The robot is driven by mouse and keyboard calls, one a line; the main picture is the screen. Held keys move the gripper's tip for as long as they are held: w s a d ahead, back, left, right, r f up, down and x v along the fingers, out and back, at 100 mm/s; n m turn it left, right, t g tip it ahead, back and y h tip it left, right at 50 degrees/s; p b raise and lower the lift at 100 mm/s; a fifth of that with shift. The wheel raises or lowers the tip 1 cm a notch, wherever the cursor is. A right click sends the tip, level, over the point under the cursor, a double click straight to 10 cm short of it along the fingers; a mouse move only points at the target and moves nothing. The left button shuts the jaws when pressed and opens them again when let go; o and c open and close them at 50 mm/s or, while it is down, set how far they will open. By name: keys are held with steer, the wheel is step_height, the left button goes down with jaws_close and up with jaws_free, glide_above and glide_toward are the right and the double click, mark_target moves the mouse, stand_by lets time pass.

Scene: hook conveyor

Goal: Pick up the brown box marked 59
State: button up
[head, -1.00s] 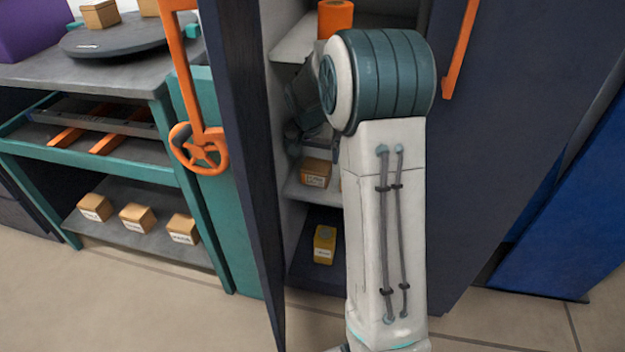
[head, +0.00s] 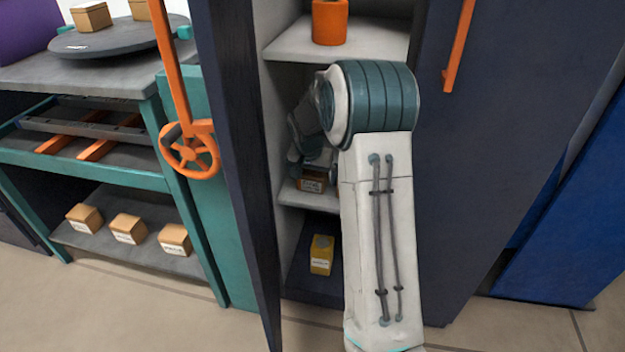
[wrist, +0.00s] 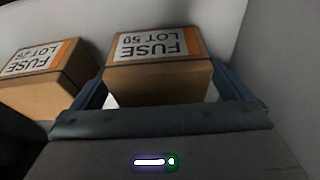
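The brown box marked 59 (wrist: 158,72) is in the wrist view, with a white label and orange stripe reading FUSE LOT 59. My gripper (wrist: 165,92) has its fingers on either side of the box's near part. Pale slivers show between the fingers and the box, so the gripper looks open around it. In the head view my gripper (head: 318,158) reaches into the cabinet at the middle shelf, mostly hidden by my arm. A brown box (head: 311,184) shows just below it; its number is too small to read there.
A second brown fuse box (wrist: 45,78) stands close on the left, and a pale wall (wrist: 280,70) on the right. A yellow box (head: 321,255) is on the cabinet bottom, an orange pot (head: 330,22) on the shelf above. The open cabinet door (head: 238,160) stands left of my arm.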

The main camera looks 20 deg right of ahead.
steer(key=c, duration=1.1)
steer(key=shift+o, duration=0.2)
steer(key=shift+r, duration=0.1)
